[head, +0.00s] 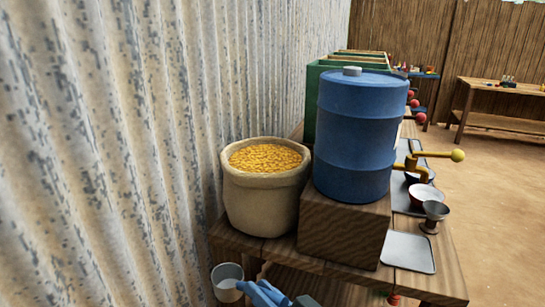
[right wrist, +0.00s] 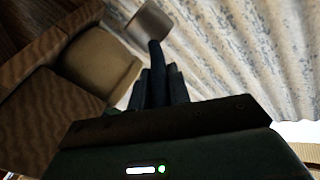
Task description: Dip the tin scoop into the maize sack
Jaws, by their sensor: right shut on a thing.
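The maize sack (head: 240,205) is a beige open bag full of yellow maize (head: 265,158), standing upright on the wooden table beside the corrugated wall. The tin scoop (head: 227,283), a grey cup, is at the bottom of the head view, below and in front of the sack, apart from it. My right gripper (head: 262,294) has blue fingers shut on the scoop's handle, which they mostly hide. In the right wrist view the scoop (right wrist: 150,20) shows beyond the dark fingers (right wrist: 160,75), with the sack's side (right wrist: 100,65) to the left. My left gripper is out of view.
A blue barrel (head: 355,140) with a yellow tap (head: 413,167) stands on a wooden block (head: 342,232) right of the sack. Metal trays (head: 408,252) and small cups (head: 434,212) lie farther right. The corrugated wall (head: 120,150) closes off the left side.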

